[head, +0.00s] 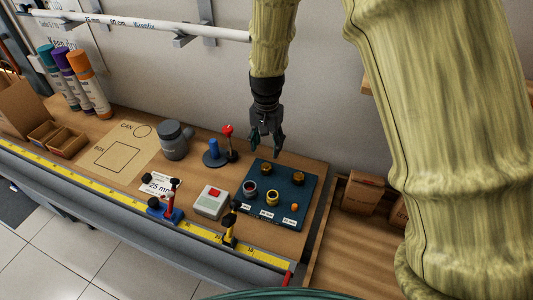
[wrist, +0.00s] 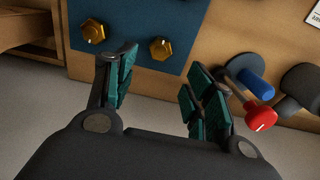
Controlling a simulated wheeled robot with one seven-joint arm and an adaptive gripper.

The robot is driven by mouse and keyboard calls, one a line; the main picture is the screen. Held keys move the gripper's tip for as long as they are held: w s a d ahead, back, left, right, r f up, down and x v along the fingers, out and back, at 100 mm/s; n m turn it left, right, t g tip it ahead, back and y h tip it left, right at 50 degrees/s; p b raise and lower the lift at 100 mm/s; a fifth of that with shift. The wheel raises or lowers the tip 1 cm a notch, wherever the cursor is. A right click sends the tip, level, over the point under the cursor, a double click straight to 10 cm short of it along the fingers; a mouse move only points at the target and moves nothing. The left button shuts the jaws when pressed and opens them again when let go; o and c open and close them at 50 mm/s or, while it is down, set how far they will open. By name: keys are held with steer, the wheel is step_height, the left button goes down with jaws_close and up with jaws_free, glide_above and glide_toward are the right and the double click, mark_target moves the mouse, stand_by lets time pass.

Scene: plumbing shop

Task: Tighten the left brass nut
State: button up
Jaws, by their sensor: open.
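Two brass nuts sit along the back edge of a dark blue board (head: 253,192). The left brass nut (head: 267,167) shows in the wrist view (wrist: 160,48), where the picture is turned round and it lies on the right. The other brass nut (head: 298,176) is on the left in the wrist view (wrist: 93,32). My gripper (head: 266,150) points down, open and empty, above the board's back edge. In the wrist view, the left nut appears between the spread fingers (wrist: 158,72), a little beyond their tips. The fingers look apart from it.
A blue post (head: 213,148) and a red-knobbed lever (head: 228,131) stand close left of the board. Ring fittings (head: 272,197) occupy its front. A grey box with a red button (head: 211,202) is nearby. A white pipe (head: 150,27) runs along the wall above.

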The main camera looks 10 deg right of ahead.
steer(key=shift+r, duration=1.45)
steer(key=shift+s+f, duration=0.1)
